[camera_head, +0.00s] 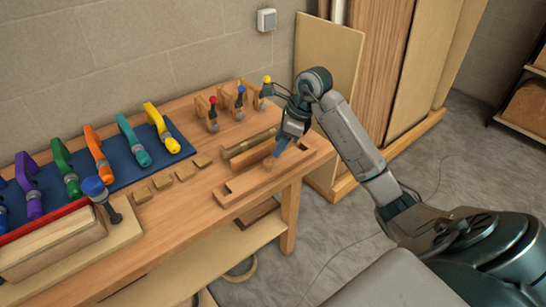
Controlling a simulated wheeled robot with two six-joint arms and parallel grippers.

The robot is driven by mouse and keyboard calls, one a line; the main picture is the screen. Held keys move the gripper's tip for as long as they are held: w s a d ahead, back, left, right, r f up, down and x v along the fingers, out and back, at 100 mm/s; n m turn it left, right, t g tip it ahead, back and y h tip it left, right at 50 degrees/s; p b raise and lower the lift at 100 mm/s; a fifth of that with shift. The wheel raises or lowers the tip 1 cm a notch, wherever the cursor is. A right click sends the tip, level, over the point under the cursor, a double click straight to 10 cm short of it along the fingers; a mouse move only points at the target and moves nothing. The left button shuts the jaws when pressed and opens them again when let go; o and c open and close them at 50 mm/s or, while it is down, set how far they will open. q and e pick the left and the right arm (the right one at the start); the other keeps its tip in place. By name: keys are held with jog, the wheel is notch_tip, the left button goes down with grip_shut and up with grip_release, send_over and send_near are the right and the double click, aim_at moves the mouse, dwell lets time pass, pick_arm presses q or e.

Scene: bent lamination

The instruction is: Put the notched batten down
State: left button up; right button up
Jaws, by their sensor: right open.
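The notched batten (245,188) appears to be the long reddish wooden piece with raised ends, lying along the front right edge of the workbench. My right gripper (272,161) is open, pointing down over the middle of this piece. Its fingertips are very close to the wood; I cannot tell whether they touch it. My left gripper is out of view.
Behind the batten lies a yellowish grooved strip (252,147). Several coloured clamps lie on a blue mat (112,157), and wooden clamps with coloured knobs (205,113) stand behind. Small blocks (163,181) lie mid-bench. A layered wooden form (52,247) sits front left.

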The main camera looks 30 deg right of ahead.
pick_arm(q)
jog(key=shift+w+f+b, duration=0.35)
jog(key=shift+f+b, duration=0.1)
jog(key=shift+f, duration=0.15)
pick_arm(e)
jog(key=v, duration=0.5)
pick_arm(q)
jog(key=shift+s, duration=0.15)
